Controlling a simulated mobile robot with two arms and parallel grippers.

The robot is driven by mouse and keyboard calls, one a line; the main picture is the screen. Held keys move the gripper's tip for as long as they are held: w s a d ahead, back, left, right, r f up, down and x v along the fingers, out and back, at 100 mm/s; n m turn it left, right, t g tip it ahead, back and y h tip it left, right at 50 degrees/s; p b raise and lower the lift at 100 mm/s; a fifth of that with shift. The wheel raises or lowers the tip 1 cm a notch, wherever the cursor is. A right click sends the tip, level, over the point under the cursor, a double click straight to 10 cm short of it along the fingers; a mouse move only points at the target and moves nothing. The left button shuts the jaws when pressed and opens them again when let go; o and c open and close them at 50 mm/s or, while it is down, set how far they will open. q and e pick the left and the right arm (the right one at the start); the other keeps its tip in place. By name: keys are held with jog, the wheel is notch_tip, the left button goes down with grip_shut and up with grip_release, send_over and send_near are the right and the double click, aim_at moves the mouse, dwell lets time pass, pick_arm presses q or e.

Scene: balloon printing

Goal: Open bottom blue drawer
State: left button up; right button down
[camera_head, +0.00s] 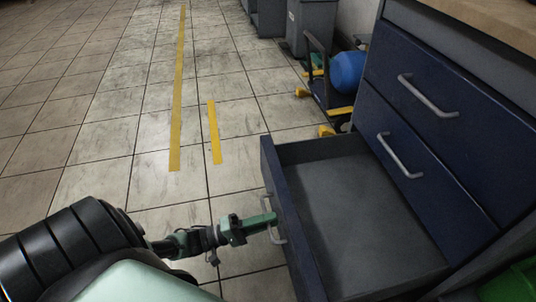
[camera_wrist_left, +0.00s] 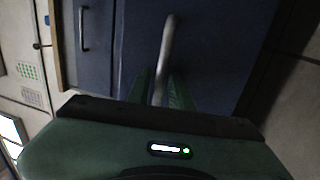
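The bottom blue drawer (camera_head: 294,232) stands pulled well out of the cabinet in the head view. Its grey inside is empty where I can see it. My left gripper (camera_head: 270,219) is at the metal handle (camera_head: 281,239) on the drawer's front. In the left wrist view, the green fingers (camera_wrist_left: 162,90) lie on both sides of the handle (camera_wrist_left: 167,40), close against it, and look shut on it. The blue drawer front (camera_wrist_left: 220,50) fills the middle of that view. My right gripper is not in view.
Two closed blue drawers, a middle one (camera_head: 420,160) and a top one (camera_head: 450,85), sit above the open one. A cart with a blue cylinder (camera_head: 347,72) and grey bins (camera_head: 312,22) stand behind. The tiled floor (camera_head: 110,110) at left is clear.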

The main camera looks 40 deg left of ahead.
pick_arm(q)
jog(key=shift+o, duration=0.2)
jog(key=v, duration=0.7)
jog(key=shift+s+a+p, duration=0.25)
jog(key=shift+s+p, duration=0.05)
jog(key=shift+p, duration=0.15)
